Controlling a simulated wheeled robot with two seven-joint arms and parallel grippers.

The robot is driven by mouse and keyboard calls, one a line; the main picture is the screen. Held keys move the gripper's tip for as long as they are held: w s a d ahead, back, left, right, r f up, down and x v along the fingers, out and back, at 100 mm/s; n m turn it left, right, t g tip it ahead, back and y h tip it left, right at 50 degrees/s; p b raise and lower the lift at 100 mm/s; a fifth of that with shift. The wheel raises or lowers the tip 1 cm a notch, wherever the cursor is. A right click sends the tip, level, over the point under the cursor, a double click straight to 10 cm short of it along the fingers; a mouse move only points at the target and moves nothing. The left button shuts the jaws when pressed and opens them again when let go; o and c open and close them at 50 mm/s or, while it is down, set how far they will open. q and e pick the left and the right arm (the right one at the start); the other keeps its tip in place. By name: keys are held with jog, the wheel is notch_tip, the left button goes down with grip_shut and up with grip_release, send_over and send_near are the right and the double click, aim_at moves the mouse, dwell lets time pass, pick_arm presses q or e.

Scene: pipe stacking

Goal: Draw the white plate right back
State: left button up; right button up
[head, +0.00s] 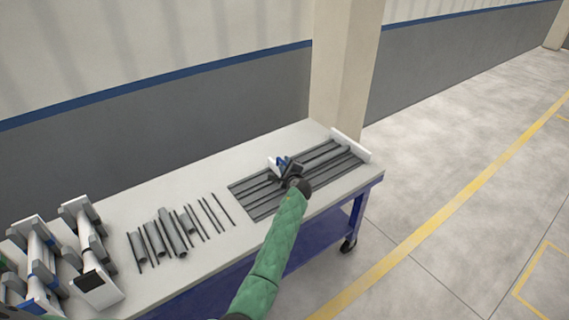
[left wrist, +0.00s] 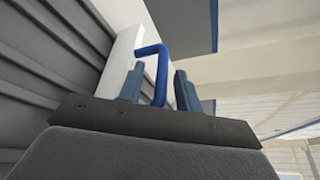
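A small white plate (head: 273,167) with a blue handle (head: 282,160) stands at the grey grooved bed (head: 252,206) on the table, partly hidden by my left gripper. In the left wrist view the white plate (left wrist: 122,58) runs beside the grooves, and its blue handle (left wrist: 161,72) rises between my fingers. My left gripper (left wrist: 160,88) is open around the handle, with a small gap showing on each side. In the head view my left gripper (head: 286,168) is over the bed. My right gripper is not in view.
Another white plate (head: 350,146) stands at the bed's right end. Several loose dark pipes and rods (head: 172,232) lie on the table (head: 185,195) left of the bed. White and grey stands (head: 86,230) crowd the table's left end. A pillar (head: 343,70) rises behind.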

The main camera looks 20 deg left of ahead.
pick_arm(q)
jog(key=shift+w+a+f, duration=0.1)
jog(key=shift+w+a, duration=0.15)
jog(key=shift+w, duration=0.2)
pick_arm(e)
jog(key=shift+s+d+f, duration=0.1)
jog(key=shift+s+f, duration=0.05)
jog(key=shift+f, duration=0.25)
pick_arm(q)
grip_shut()
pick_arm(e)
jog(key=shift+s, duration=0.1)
pick_arm(q)
jog(key=shift+s+a, duration=0.1)
jog(key=shift+s+a+p, duration=0.15)
jog(key=shift+s+p, duration=0.05)
jog(key=shift+p, duration=0.1)
jog(key=s+a+p, duration=0.6)
jog(key=s+a, duration=0.6)
jog(key=s, duration=0.4)
jog(key=shift+a+f, duration=0.15)
jog(key=shift+a, duration=0.05)
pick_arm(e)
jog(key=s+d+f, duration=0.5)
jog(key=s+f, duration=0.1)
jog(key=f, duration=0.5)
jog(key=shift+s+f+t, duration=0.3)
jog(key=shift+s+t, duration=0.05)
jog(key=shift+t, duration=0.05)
